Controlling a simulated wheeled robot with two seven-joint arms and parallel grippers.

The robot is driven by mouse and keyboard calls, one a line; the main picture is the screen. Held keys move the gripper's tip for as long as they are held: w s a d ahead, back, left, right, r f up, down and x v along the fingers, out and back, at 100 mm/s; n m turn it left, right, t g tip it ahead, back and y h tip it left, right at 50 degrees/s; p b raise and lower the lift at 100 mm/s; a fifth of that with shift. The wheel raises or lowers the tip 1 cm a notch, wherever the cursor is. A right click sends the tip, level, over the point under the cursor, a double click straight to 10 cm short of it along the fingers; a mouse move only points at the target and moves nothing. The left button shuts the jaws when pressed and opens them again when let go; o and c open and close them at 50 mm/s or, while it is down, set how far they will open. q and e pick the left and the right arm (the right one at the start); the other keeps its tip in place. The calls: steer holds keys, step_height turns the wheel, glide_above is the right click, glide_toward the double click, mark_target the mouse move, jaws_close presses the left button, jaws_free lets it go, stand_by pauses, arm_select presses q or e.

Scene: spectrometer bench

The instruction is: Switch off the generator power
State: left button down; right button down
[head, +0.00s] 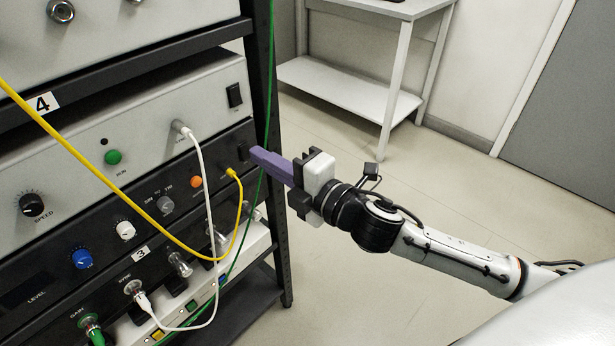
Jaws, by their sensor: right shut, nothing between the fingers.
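My right gripper (257,155) reaches in from the right with its purple fingers closed together and nothing held. Its tips are at the right end of a black panel (60,292) in the rack, beside a small dark rocker switch (243,151). I cannot tell whether the tips touch the switch, or which way it is set. Another black rocker switch (234,95) is on the light grey unit (75,145) above. No readable label names the generator. My left gripper is not in view.
A yellow cable (110,167) and a white cable (208,200) hang across the panels. A green cable (268,100) runs down by the rack's dark post (283,220). A white table (340,88) stands behind. The floor right of the rack is clear.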

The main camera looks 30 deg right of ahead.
steer(key=b+v, duration=0.1)
steer(key=v, duration=1)
steer(key=shift+s+d+b, duration=0.2)
steer(key=shift+s+b, duration=0.05)
steer(key=shift+b, duration=0.05)
step_height(320, 180, down, 10)
steer(key=d+m+g+h, duration=0.2)
steer(key=m, duration=0.4)
steer(key=s+a+f+m+g, duration=0.2)
steer(key=s+f+m, duration=0.5)
steer(key=f, duration=0.4)
steer(key=s+a+f+m+g+h, duration=0.1)
steer(key=s+a+f+m+g, duration=0.2)
steer(key=s+f+m, duration=0.4)
step_height(320, 180, down, 4)
steer(key=shift+s+a+f+g+h+p, duration=0.1)
steer(key=shift+s+a+g+h+p, duration=0.2)
steer(key=shift+s+a, duration=0.1)
steer(key=shift+w, duration=0.1)
